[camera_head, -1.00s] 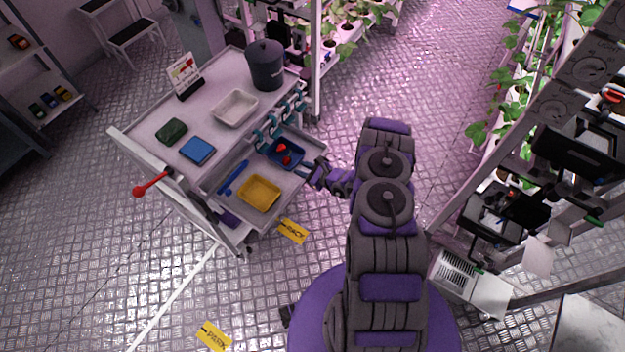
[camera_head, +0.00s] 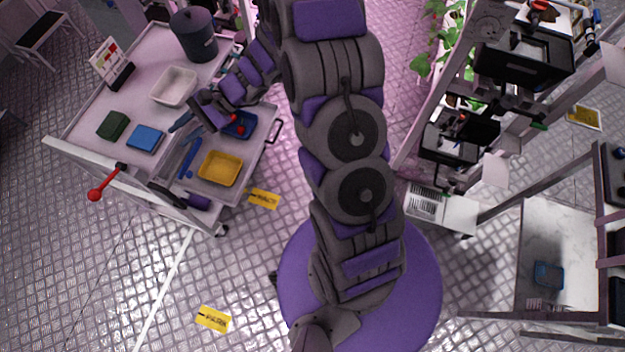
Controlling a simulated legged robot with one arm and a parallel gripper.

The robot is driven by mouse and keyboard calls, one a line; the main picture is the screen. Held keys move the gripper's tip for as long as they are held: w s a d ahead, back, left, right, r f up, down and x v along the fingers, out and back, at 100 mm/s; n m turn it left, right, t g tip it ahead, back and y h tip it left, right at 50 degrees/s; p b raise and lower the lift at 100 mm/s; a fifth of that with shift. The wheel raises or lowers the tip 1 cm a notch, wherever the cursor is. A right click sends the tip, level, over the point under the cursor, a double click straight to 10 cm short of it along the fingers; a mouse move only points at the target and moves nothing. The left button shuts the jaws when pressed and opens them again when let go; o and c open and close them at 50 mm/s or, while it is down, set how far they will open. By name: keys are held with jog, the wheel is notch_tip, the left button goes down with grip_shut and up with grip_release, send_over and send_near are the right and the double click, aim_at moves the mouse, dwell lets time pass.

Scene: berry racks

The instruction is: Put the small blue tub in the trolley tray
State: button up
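A small blue tub (camera_head: 247,128) with red items in it stands in the open drawer tray (camera_head: 243,182) of the trolley. My wrist partly covers its left side. Another small blue tub (camera_head: 548,275) stands on a white surface at the right. A flat blue object (camera_head: 146,138) lies on the trolley top. A white tray (camera_head: 174,86) also stands on the top. My gripper (camera_head: 182,123) is over the trolley, between the flat blue object and the drawer. Its fingertips are too small and dark to tell open from shut, and I cannot see anything held.
A yellow tray (camera_head: 220,169) and a blue tool (camera_head: 189,157) are in the drawer. A dark bin (camera_head: 194,36), a sign (camera_head: 111,63) and a green box (camera_head: 113,125) stand on the trolley top. A red-knobbed lever (camera_head: 97,194) sticks out at its left. Open floor lies in front.

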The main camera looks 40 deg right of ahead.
jog(key=s+r+n+g+h, duration=0.2)
jog(key=s+r+n+h, duration=0.15)
jog(key=s, duration=0.55)
jog(key=s+r+n+g+h, duration=0.25)
jog(key=s+r+n, duration=0.2)
jog(key=s, duration=0.35)
jog(key=s+d+r+n+h, duration=0.2)
jog(key=s+d+h, duration=0.2)
jog(key=s+d, duration=0.3)
jog(key=s+d+r+n+t+h, duration=0.1)
jog(key=s+d+h, duration=0.3)
jog(key=s, duration=0.5)
jog(key=d+r+n, duration=0.1)
jog(key=d, duration=0.1)
jog(key=shift+s+d+r, duration=0.2)
jog(key=shift+d+r, duration=0.2)
jog(key=shift+t, duration=0.25)
jog(key=shift+c, duration=0.5)
